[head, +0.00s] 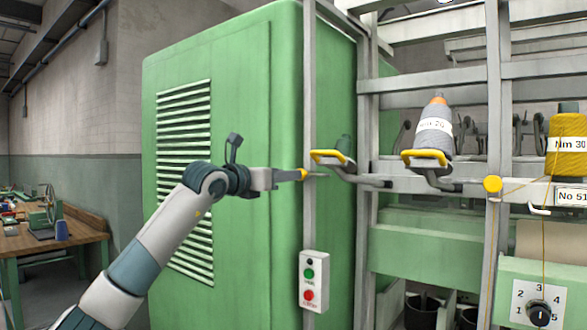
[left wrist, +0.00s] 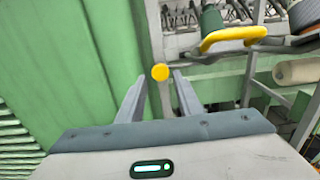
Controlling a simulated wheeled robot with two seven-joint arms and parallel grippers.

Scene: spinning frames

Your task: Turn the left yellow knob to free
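The left yellow knob (head: 303,174) sits on the grey upright post at the corner of the green cabinet. In the left wrist view the knob (left wrist: 160,72) shows as a round yellow disc, centred between the two fingertips. My left gripper (head: 292,175) points right at the knob, its tips close by. Its two fingers (left wrist: 160,82) are apart in the left wrist view, with nothing gripped. Whether a finger touches the knob I cannot tell. A second yellow knob (head: 493,184) is on another post farther right. My right gripper is in neither view.
Yellow-rimmed holders (head: 330,158) stick out just right of the knob; one carries a grey yarn cone (head: 435,130). A switch box (head: 313,281) with green and red buttons hangs below. The green cabinet (head: 250,60) stands behind my left arm. A numbered dial (head: 540,314) is lower right.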

